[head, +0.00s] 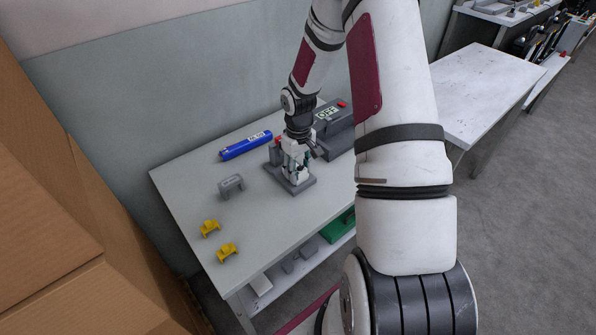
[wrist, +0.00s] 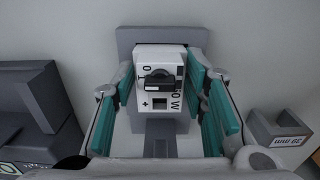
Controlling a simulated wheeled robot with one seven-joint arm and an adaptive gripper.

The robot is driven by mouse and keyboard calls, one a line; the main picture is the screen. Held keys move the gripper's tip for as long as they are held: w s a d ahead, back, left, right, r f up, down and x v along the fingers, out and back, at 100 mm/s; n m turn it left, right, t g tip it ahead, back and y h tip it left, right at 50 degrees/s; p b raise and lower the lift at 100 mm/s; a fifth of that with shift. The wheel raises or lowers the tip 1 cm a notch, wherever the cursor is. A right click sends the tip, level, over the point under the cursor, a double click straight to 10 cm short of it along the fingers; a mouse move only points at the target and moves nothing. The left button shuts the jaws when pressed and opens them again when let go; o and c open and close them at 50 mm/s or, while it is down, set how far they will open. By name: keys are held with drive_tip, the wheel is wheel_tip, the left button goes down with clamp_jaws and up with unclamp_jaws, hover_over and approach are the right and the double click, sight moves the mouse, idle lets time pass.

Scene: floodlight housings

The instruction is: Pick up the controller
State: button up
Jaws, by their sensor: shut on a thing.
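The controller (wrist: 153,64) is a white block with a black knob, printed marks and a small dark window. In the wrist view it stands between the teal finger pads of my gripper (wrist: 164,84), which is shut on it from left and right. A grey base plate (wrist: 158,36) lies behind and below it. In the head view my gripper (head: 297,163) points down over that grey base (head: 304,186) on the table. There the fingers and arm hide most of the controller. I cannot tell whether it touches the base.
On the table (head: 190,184) are a blue tube (head: 245,146), a grey bracket (head: 231,185) and two yellow parts (head: 210,228). A grey housing marked OFF (head: 338,128) stands close behind my gripper. Cardboard boxes (head: 50,190) fill the left side.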

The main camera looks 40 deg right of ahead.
drive_tip(key=shift+r, duration=0.45)
wheel_tip(320, 180, up, 2)
drive_tip(key=shift+r, duration=0.15)
drive_tip(key=s+r, duration=0.1)
drive_tip(key=s, duration=1.5)
drive_tip(key=shift+d+r, duration=0.15)
drive_tip(key=shift+d, duration=0.1)
